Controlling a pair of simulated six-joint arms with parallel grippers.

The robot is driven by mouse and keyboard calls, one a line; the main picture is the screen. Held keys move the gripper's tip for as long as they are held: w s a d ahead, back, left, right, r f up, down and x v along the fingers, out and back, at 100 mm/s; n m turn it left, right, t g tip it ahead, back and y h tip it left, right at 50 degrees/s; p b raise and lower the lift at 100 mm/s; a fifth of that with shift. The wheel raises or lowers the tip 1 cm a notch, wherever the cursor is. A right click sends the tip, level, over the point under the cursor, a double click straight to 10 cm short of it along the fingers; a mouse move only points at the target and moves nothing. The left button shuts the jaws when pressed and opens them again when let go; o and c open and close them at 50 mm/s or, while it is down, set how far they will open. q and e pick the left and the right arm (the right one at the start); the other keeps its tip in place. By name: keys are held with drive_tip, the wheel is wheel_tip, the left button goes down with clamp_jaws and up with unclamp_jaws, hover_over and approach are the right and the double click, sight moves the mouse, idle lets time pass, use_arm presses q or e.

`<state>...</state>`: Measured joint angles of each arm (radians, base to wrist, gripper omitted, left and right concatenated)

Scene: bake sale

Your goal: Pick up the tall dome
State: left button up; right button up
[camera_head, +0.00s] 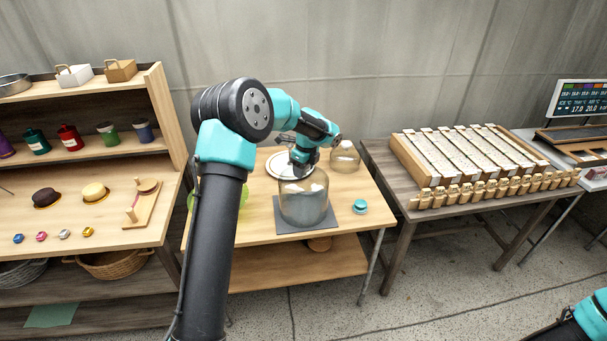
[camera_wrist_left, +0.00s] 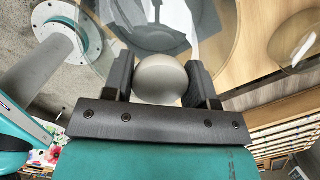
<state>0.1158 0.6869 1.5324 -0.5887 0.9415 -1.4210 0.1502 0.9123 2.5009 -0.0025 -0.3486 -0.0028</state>
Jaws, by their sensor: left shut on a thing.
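The tall dome (camera_head: 304,203) is a clear glass cover on a dark square mat (camera_head: 284,222) on the middle table. I cannot tell whether its rim touches the mat. My left gripper (camera_head: 300,170) is above the dome, pointing down at its top. In the left wrist view, my left gripper (camera_wrist_left: 163,80) is shut on the dome's round pale knob (camera_wrist_left: 162,79), with a dark finger on each side. The glass spreads out below the knob. My right gripper is not in view; only a bit of my right arm shows at the bottom right.
A smaller glass dome (camera_head: 345,157) stands behind to the right, and a white plate (camera_head: 284,166) lies behind the tall dome. A small teal object (camera_head: 360,207) sits right of the mat. A shelf unit (camera_head: 160,110) stands left; a table with a long instrument (camera_head: 470,160) stands right.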

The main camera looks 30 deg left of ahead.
use_arm(q)
drive_tip(key=shift+r, duration=0.15)
drive_tip(key=shift+r, duration=1.4)
drive_tip(key=shift+s+d+r, duration=0.1)
drive_tip(key=shift+s+r, duration=0.05)
drive_tip(key=shift+r, duration=0.2)
drive_tip(key=s+d+r, duration=0.1)
drive_tip(key=s+d, duration=0.7)
drive_tip(key=s, duration=0.5)
drive_tip(key=shift+s+r, duration=0.15)
drive_tip(key=shift+s, duration=0.05)
